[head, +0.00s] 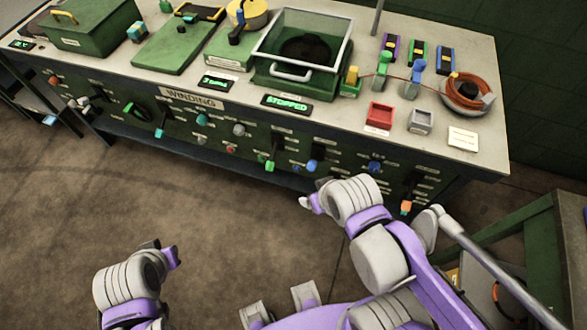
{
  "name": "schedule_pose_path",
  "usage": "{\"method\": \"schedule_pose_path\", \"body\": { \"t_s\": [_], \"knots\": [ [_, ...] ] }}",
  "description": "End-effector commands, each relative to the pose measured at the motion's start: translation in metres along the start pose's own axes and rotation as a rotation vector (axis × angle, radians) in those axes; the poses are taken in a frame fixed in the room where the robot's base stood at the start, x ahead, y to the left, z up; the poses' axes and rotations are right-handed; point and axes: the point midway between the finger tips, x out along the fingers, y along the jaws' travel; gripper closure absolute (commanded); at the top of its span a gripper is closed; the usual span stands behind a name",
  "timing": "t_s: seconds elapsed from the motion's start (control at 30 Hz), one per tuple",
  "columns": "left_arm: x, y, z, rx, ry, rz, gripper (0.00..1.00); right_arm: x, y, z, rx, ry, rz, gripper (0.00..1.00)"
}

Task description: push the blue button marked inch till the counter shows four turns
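A blue button (375,166) sits on the green front panel of the winding bench. A second blue control (312,165) sits further left on the same panel; the labels are too small to read, so I cannot tell which is marked inch. A small green-lit counter (217,81) on the bench top seems to show a number and "turns"; the digit is not clear. My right gripper (312,202) is in front of the panel, below the blue controls and apart from them. My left gripper (165,252) is low at the left, over the floor. Neither visibly holds anything.
A display (287,105) reads "STOPPED". A clear-guarded green box (300,55) stands behind it. Knobs and levers, including a green lever (270,160) and an orange-tipped lever (406,206), stick out of the panel. A green stand (540,240) is at right. The floor (220,230) before the bench is clear.

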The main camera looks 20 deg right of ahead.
Motion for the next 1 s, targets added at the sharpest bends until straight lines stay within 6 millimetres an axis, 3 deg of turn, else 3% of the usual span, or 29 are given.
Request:
{"method": "schedule_pose_path", "body": {
  "t_s": [0.47,0.87,1.0],
  "knots": [
    [0.0000,0.0000,0.0000,0.000,0.000,0.000,1.00,0.0000,0.0000,0.0000,0.000,0.000,0.000,0.28],
    [0.0000,0.0000,0.0000,0.000,0.000,0.000,1.00,0.0000,0.0000,0.0000,0.000,0.000,0.000,0.98],
    [0.0000,0.0000,0.0000,0.000,0.000,0.000,1.00,0.0000,0.0000,0.0000,0.000,0.000,0.000,1.00]
  ]
}}
